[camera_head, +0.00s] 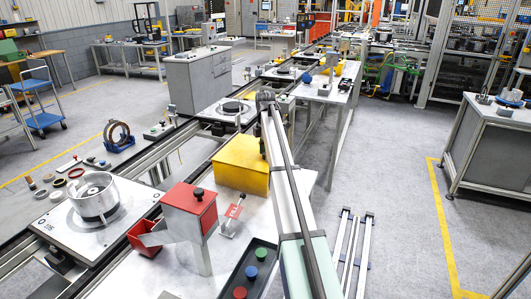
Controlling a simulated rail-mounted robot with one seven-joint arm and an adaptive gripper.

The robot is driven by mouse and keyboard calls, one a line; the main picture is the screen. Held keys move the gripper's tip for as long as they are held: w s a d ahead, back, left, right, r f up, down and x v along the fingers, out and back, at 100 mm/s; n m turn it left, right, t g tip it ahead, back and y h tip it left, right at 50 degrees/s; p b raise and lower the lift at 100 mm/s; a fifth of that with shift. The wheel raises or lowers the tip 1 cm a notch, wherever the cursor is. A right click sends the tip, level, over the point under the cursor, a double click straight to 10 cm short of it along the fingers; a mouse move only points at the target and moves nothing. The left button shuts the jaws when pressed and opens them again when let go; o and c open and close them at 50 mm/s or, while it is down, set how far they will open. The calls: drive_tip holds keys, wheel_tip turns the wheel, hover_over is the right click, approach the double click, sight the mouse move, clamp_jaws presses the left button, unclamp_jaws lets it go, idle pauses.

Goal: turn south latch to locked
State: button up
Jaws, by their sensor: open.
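No part in view is clearly marked as the south latch, and I cannot tell its setting. The near pallet (62,237) is a pale plate at the left on the conveyor, bearing a round metal clutch housing (95,203). A small lever (228,229) with a red lettered tag (235,211) stands on the white table, right of the red box. My arm (290,199) reaches away from the bottom centre to a dark joint. I cannot make out my gripper or its fingers, so its place relative to any latch is hidden.
A red box (181,222) with a black knob and a yellow box (240,172) stand on the white table (150,274). A dark panel with coloured buttons (238,270) is at the front. Another pallet (207,113) sits farther along the conveyor. Open floor (397,170) lies right.

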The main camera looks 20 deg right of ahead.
drive_tip(key=shift+c, duration=0.4)
clamp_jaws()
drive_tip(key=m, duration=0.4)
drive_tip(key=shift+m, duration=0.3)
drive_tip(key=m, duration=0.4)
drive_tip(key=shift+m, duration=0.3)
drive_tip(key=m, duration=0.4)
drive_tip(key=shift+m, duration=2.4)
